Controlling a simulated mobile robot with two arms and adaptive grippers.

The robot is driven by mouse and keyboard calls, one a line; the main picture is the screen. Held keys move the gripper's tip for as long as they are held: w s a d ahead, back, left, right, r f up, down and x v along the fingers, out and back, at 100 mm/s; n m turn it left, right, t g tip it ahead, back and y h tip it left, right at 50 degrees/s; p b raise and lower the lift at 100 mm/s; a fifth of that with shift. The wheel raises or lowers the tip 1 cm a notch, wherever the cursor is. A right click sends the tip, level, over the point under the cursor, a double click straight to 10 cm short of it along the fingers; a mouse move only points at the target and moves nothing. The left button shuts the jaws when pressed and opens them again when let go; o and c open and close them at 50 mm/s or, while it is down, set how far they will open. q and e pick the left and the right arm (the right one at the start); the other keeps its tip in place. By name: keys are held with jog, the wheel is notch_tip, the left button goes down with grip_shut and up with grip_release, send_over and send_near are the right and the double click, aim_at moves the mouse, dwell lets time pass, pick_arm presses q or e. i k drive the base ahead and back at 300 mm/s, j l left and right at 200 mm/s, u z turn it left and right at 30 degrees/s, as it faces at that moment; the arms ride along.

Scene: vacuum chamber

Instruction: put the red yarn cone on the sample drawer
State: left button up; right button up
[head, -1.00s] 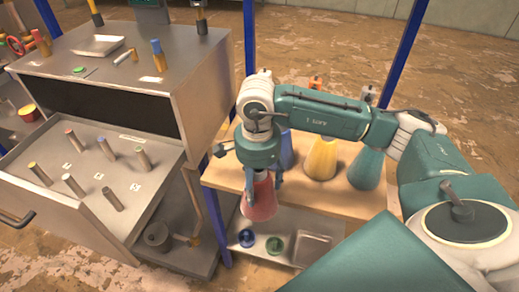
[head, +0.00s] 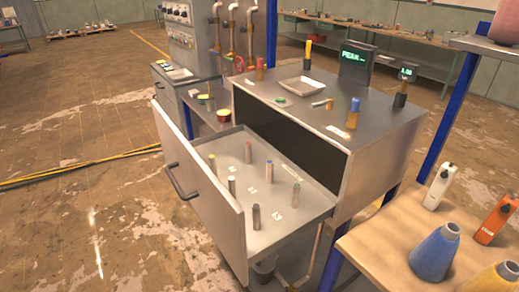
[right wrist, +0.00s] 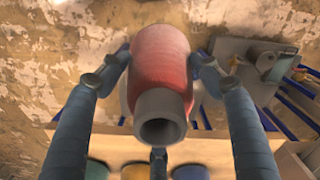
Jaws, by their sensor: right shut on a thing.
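The red yarn cone (right wrist: 160,58) is between the fingers of my right gripper (right wrist: 158,75) in the right wrist view. The gripper is shut on it, and the cone's grey tip points toward the camera. Neither gripper shows in the head view. The sample drawer (head: 205,200) is pulled open from the grey cabinet (head: 372,150) in the head view. Several short pegs with coloured tops stand on its floor, with bare floor between them. My left gripper is out of view.
The wooden table (head: 385,235) at the right holds a blue cone (head: 435,252), a yellow cone (head: 495,278) and white and orange tools. A blue post (head: 450,115) rises beside the cabinet. The cabinet top holds a tray (head: 300,87) and small items. Floor left of the drawer is clear.

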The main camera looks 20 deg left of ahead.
aim_at(216, 150)
jog(key=j+z, duration=0.1)
jog(key=z, duration=0.8)
jog(key=k+j+z, duration=0.1)
jog(key=z, duration=0.35)
jog(key=j+z, duration=0.1)
jog(key=z, duration=0.35)
jog(key=k+z, duration=0.1)
jog(key=z, duration=0.4)
jog(key=k+j+z, duration=0.2)
jog(key=k+z, duration=0.25)
jog(key=k+j+z, duration=0.1)
jog(key=k+z, duration=0.15)
jog(key=z, duration=0.2)
jog(key=k+u, duration=0.2)
jog(key=k, duration=0.15)
jog(key=k+j+u, duration=0.15)
jog(key=k, duration=0.25)
jog(key=u, duration=0.4)
jog(key=k+j+u, duration=0.1)
jog(key=u, duration=0.7)
jog(key=k+j+u, duration=0.1)
jog(key=u, duration=0.35)
